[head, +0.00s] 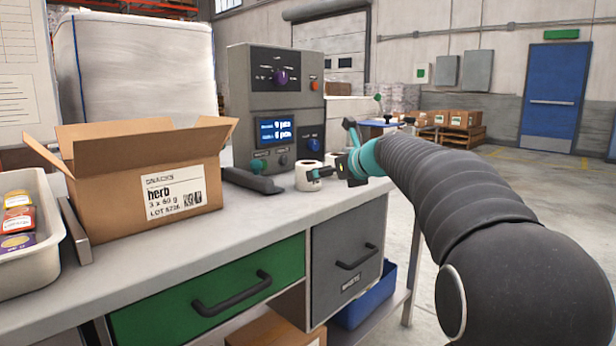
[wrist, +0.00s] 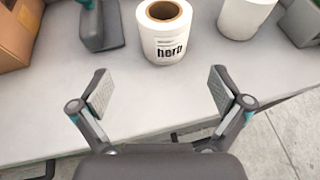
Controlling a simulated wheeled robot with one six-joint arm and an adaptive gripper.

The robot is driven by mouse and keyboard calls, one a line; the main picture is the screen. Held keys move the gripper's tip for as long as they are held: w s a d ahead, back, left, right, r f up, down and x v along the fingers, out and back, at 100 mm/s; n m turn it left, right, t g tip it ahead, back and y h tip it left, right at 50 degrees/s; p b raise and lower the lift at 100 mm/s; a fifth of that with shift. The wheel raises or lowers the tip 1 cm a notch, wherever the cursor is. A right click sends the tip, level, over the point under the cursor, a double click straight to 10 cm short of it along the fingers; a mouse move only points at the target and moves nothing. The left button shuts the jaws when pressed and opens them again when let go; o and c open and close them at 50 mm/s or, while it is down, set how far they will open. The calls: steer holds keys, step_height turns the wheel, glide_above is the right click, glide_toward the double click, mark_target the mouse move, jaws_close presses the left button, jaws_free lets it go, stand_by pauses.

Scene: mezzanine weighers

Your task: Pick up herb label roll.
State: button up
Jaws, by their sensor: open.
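The herb label roll (wrist: 158,48) is a white roll with a brown core and "herb" printed in black on its side. It stands upright on the grey worktop. In the head view the roll (head: 303,183) is partly covered by a finger of my gripper. My gripper (wrist: 160,90) is open and empty, with its two fingers spread wide. In the wrist view the roll stands beyond the fingertips, roughly centred between them and not touching either. In the head view my gripper (head: 335,152) reaches in from the right at the counter's right end.
A second white roll (wrist: 243,18) stands to the right of the herb roll. A dark handheld tool (head: 255,181) lies to its left. A grey control unit (head: 240,100) stands behind. An open carton (head: 110,200) and a tray (head: 30,272) fill the left. Bare worktop lies in front of the roll.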

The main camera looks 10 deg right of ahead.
steer(key=x, duration=0.6)
steer(key=shift+d+x, duration=0.15)
steer(key=shift+x, duration=1.15)
steer(key=shift+d+x, duration=0.2)
steer(key=shift+x, duration=1.1)
steer(key=shift+w, duration=0.1)
steer(key=c, duration=1.3)
